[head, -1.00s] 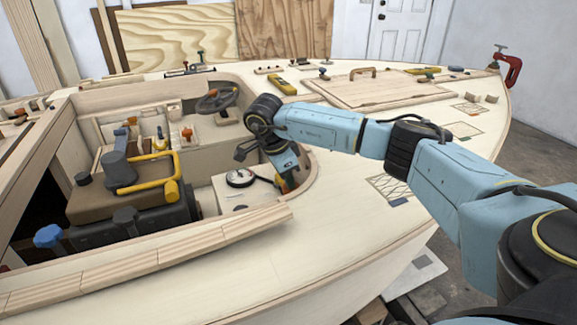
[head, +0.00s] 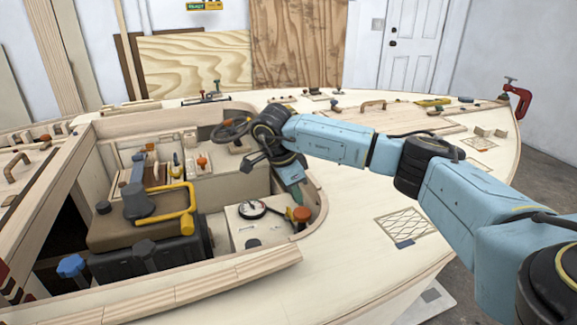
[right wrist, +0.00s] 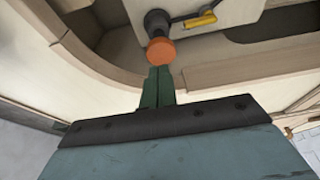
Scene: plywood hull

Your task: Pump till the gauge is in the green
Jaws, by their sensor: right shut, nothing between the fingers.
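The round gauge (head: 252,208), with a white face and dark rim, sits on a pale box in the cockpit. Its needle and coloured zones are too small to read. An orange knob (head: 300,214) on a dark stem stands to the right of the gauge; in the right wrist view the orange knob (right wrist: 160,50) lies just beyond the fingertips. My right gripper (head: 297,200) is just above the knob in the head view, its green fingers (right wrist: 158,72) together and empty. Whether the fingertips touch the knob I cannot tell. My left gripper is out of view.
The pale cockpit rim (head: 312,180) curves close around the box. The deck at right has a netted panel (head: 405,228) and much bare wood.

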